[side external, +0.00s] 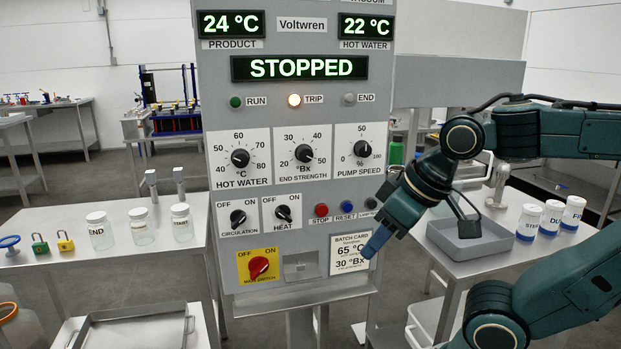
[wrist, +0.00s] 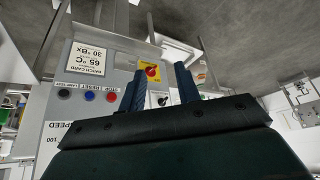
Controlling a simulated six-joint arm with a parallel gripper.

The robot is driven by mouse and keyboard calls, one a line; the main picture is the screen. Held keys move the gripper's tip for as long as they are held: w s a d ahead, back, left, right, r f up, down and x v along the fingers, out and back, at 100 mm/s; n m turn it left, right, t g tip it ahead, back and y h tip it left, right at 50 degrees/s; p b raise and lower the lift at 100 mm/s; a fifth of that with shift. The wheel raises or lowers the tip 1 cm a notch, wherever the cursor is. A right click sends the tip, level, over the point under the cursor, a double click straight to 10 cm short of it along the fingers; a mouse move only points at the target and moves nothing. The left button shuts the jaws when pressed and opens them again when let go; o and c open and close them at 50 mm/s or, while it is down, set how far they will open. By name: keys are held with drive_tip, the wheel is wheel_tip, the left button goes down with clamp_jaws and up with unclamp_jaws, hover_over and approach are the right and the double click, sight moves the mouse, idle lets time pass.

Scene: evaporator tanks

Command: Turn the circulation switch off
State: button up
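The circulation switch (side external: 238,217) is a black rotary knob on a white plate marked OFF at left and ON at right, on the grey control panel. Its pointer is too small to read surely. The heat switch (side external: 283,213) sits just right of it. My gripper (side external: 377,243) is in front of the panel's lower right, by the batch card, clear of the circulation switch. In the wrist view the panel is upside down; my gripper's two blue fingers (wrist: 160,88) stand apart and empty. A black knob, apparently the circulation switch (wrist: 163,100), shows between them; the left finger seems to hide the heat switch.
The display (side external: 300,68) reads STOPPED and the trip lamp (side external: 294,100) is lit. The red main switch (side external: 259,267) and the stop (side external: 321,210) and reset buttons (side external: 347,207) are close by. A grey tray (side external: 468,240) stands on the right table.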

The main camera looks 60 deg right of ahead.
drive_tip(key=w+d+f+m+h, duration=0.3)
drive_tip(key=w+m, duration=0.4)
drive_tip(key=w, duration=0.1)
drive_tip(key=m+t+h, duration=0.4)
drive_tip(key=m+t, duration=0.3)
approach(240, 221)
drive_tip(key=f+v, duration=0.1)
drive_tip(key=v, duration=0.4)
drive_tip(key=shift+s+r, duration=0.2)
drive_tip(key=shift+r, duration=0.05)
drive_tip(key=shift+w+d, duration=0.1)
drive_tip(key=shift+d, duration=0.05)
drive_tip(key=shift+x, duration=6.8)
drive_tip(key=shift+w+r, duration=0.15)
clamp_jaws()
